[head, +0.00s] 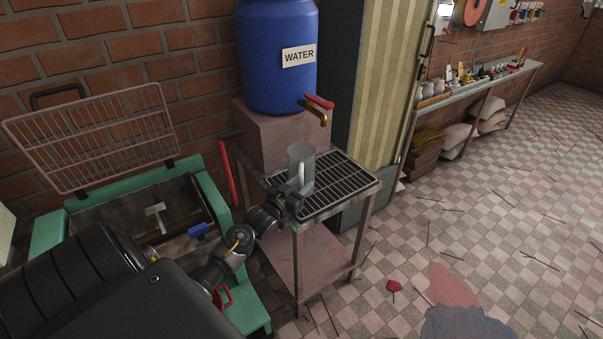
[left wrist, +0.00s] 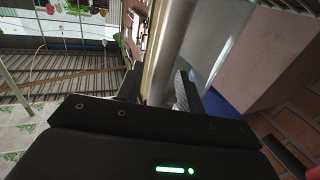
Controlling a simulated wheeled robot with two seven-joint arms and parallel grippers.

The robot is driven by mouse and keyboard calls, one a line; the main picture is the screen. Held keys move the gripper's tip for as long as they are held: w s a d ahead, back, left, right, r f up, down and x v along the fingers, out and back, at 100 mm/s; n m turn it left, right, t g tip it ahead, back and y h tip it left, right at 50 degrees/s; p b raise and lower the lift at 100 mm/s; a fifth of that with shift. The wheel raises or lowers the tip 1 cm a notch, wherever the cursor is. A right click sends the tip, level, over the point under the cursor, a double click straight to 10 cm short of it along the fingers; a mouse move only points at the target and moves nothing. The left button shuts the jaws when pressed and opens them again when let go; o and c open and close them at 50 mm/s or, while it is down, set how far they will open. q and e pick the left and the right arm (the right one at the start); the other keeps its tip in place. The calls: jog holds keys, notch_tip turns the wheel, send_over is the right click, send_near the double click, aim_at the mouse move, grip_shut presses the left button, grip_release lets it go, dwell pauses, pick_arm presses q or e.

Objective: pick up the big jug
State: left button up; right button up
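The big jug (head: 300,164), a grey metallic cylinder with a pale upright handle, stands upright on the black grate (head: 338,180) of a small metal stand, near the tap. My left gripper (head: 291,196) is at the jug's near side, low by the handle. In the left wrist view, a pale metallic part of the jug (left wrist: 172,45) runs between the two fingers of my left gripper (left wrist: 160,92). The fingers are apart with this part between them; whether they press on it is not clear. My right gripper is not in view.
A blue water barrel (head: 277,70) with a brass tap (head: 315,112) stands on a block behind the jug. A green-framed machine (head: 237,198) with a raised wire guard (head: 95,140) is at left. Tiled floor at right is mostly open, with scattered sticks.

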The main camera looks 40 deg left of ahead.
pick_arm(q)
jog(key=shift+w, duration=0.1)
grip_shut()
jog(key=shift+r, duration=0.15)
dwell(0.3)
